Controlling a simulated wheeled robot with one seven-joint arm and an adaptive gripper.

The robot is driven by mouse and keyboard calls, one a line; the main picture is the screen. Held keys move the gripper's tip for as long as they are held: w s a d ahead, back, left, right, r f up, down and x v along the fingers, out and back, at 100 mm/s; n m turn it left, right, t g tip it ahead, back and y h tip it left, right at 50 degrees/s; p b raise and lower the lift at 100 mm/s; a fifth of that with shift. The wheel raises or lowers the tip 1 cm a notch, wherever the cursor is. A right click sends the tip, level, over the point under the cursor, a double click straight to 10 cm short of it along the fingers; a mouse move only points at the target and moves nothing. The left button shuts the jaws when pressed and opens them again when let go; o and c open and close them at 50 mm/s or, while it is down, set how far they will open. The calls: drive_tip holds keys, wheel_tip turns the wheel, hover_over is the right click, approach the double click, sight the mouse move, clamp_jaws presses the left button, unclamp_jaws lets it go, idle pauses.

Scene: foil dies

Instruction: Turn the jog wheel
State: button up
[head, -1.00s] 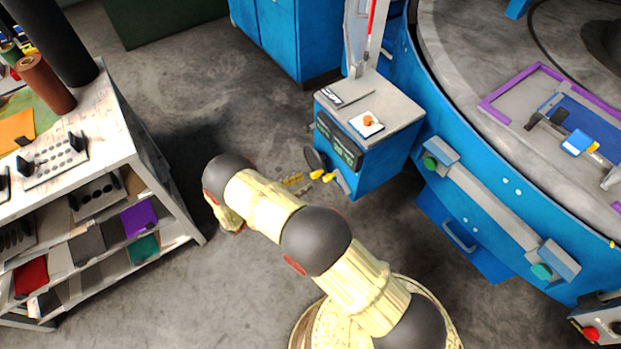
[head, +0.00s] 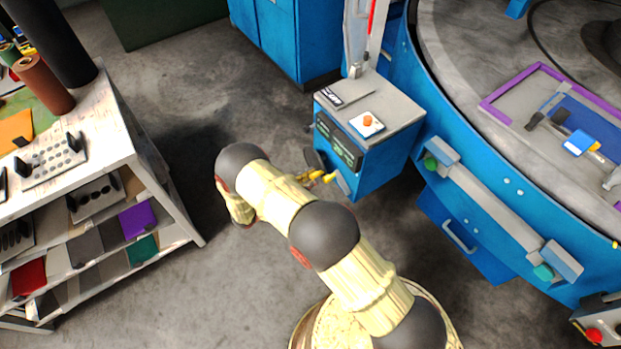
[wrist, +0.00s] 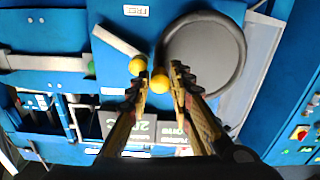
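The jog wheel (wrist: 205,52) is a dark grey disc on the front of a blue cabinet in the wrist view, with a yellow ball knob (wrist: 160,83) at its lower left rim. In the head view the wheel (head: 313,160) shows as a dark edge beside the cabinet. My gripper (wrist: 160,80) is open. Its two fingertips lie either side of the wheel's knob in the wrist view; contact cannot be told. In the head view my arm largely hides the gripper.
A grey lever (wrist: 115,40) with a second yellow ball (wrist: 137,65) sits close left of the wheel's knob. The blue cabinet (head: 385,165) bears an orange button (head: 367,120) on top. A shelf unit (head: 115,145) stands left; a large round blue machine (head: 490,195) stands right.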

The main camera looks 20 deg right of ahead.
sight(322, 177)
clamp_jaws()
idle(0.4)
drive_tip(key=shift+f, duration=0.15)
drive_tip(key=shift+s+f+m+b, duration=0.1)
drive_tip(key=shift+f+m+b, duration=0.25)
drive_tip(key=shift+m+b, duration=0.25)
drive_tip(key=shift+f+m+b, duration=0.35)
drive_tip(key=shift+m, duration=0.35)
drive_tip(key=shift+f+m+b, duration=0.45)
drive_tip(key=shift+m+b, duration=0.1)
drive_tip(key=shift+m, duration=0.3)
drive_tip(key=shift+f+m+b, duration=0.4)
drive_tip(key=shift+m+b, duration=0.1)
drive_tip(key=shift+m, duration=0.35)
drive_tip(key=o, duration=0.5)
unclamp_jaws()
